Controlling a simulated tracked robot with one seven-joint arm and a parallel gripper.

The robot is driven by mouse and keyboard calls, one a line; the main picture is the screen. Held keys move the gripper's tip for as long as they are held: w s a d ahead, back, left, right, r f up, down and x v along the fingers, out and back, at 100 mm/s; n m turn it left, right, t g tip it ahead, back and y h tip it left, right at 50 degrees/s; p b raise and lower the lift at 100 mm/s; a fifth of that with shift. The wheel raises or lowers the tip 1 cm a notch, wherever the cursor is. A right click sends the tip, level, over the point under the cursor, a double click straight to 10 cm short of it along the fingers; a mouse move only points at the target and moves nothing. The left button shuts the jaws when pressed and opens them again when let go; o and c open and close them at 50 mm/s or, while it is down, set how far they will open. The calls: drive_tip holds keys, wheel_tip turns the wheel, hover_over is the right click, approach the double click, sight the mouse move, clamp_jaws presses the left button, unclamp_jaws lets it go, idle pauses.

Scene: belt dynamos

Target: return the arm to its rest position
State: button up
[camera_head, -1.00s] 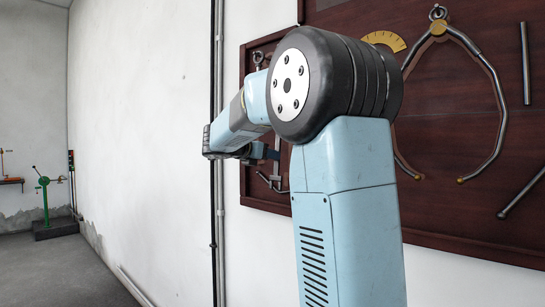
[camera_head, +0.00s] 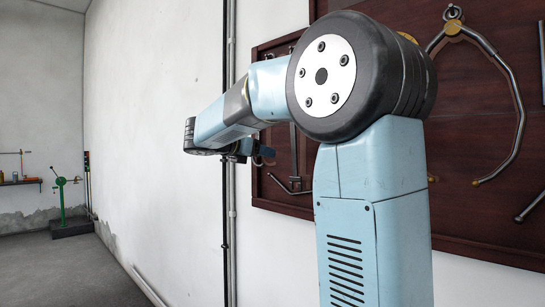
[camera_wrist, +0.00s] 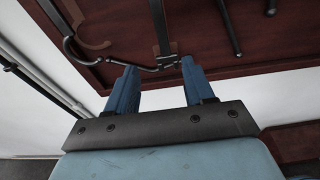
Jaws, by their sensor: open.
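My arm fills the right of the head view, with its upper link, a black round joint and a light-blue forearm reaching left and away. In the wrist view my gripper (camera_wrist: 155,88) shows two blue fingers standing well apart with nothing between them. Beyond the fingertips are the dark red tool board and part of the white wall. In the head view the gripper end is small and partly hidden behind the forearm.
The dark red tool board (camera_head: 480,190) hangs on the white wall behind my arm, with a large caliper (camera_head: 520,110) and other metal tools.

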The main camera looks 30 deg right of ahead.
drive_tip(key=shift+f+v, duration=0.5)
drive_tip(key=shift+v, duration=1.75)
drive_tip(key=s+f+m+g+y, duration=0.1)
drive_tip(key=s+f+m+y, duration=0.4)
drive_tip(key=s, duration=0.3)
drive_tip(key=s+f+m+y, duration=0.2)
drive_tip(key=s+f+m, duration=0.3)
drive_tip(key=s+f, duration=0.3)
drive_tip(key=s+a+f+m+y, duration=0.3)
drive_tip(key=s+f+m, duration=0.2)
drive_tip(key=s+m, duration=0.1)
drive_tip(key=s+a+f+m+t+y, duration=0.1)
drive_tip(key=s+a+f+m+y, duration=0.3)
drive_tip(key=s, duration=0.4)
drive_tip(key=shift+f+m+y, duration=0.3)
drive_tip(key=shift+f+m, duration=0.6)
drive_tip(key=shift+m, duration=0.1)
drive_tip(key=shift+a, duration=0.1)
